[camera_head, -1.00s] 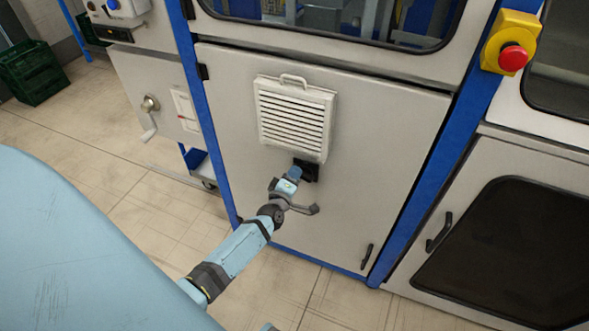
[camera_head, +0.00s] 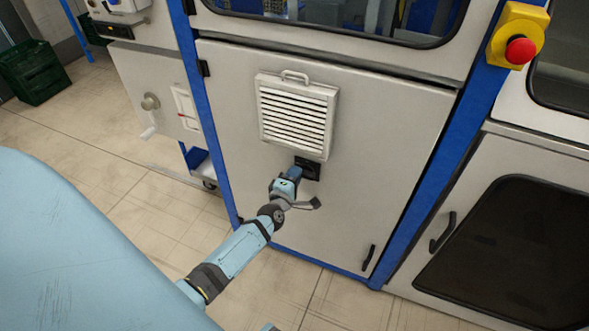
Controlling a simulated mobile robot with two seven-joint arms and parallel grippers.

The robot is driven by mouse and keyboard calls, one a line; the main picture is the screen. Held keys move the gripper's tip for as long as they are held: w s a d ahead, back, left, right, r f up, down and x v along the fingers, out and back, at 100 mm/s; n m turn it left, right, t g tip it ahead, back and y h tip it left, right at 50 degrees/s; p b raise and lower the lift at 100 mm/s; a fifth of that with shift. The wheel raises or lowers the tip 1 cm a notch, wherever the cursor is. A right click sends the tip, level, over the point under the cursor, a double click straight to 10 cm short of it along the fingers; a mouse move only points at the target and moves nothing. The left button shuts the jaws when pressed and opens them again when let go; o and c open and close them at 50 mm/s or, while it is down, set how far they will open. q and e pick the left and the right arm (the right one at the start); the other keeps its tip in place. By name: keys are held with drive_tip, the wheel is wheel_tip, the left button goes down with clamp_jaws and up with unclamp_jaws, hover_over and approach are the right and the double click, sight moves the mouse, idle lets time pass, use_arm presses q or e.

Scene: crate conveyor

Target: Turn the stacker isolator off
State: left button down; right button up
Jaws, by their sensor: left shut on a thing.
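The isolator (camera_head: 312,168) shows as a dark square plate on the grey cabinet door, just below the white louvred vent. My left arm comes in from the lower left. My left gripper (camera_head: 297,172) is at the isolator and shut on what appears to be its handle. The gripper and wrist cover the handle, so its angle cannot be seen. My right gripper is not in view.
The white vent (camera_head: 296,115) with a top handle sits right above the isolator. A red emergency stop button (camera_head: 521,51) on a yellow box is at the upper right. A crank wheel (camera_head: 150,102) is at the left. A green crate (camera_head: 35,72) stands on the floor at far left.

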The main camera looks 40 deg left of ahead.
use_arm(q)
drive_tip(key=c, duration=1)
unclamp_jaws()
drive_tip(key=shift+s, duration=0.1)
drive_tip(key=v, duration=1.3)
drive_tip(key=shift+s+d+p, duration=0.2)
drive_tip(key=shift+s+p, duration=0.1)
drive_tip(key=shift+p, duration=0.05)
